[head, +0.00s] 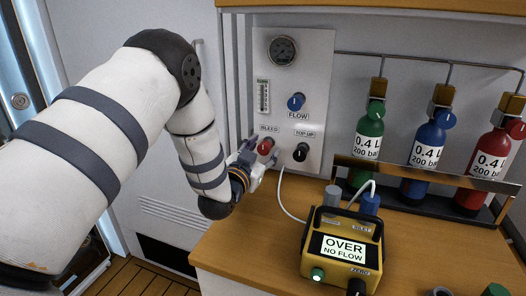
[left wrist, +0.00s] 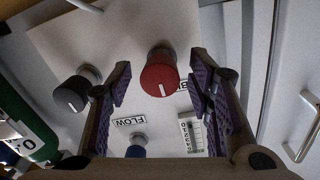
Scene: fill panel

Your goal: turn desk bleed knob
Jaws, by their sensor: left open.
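The red bleed knob (head: 265,146) sits on the pale panel (head: 312,60) below the BLEED label. My left gripper (head: 254,160) is at the panel, close to this knob. In the left wrist view the red knob (left wrist: 158,75) lies between the two open fingers (left wrist: 162,90), with a gap on each side. Its white mark points toward the bottom of that view. I cannot tell how far the fingertips reach past the knob. My right gripper is not in view.
The black TOP-UP knob (head: 300,152) is just right of the bleed knob, and the blue FLOW knob (head: 296,102) is above. A yellow meter (head: 342,250) reading OVER, NO FLOW stands on the wooden desk (head: 235,245). Green, blue and red bottles (head: 368,135) stand right.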

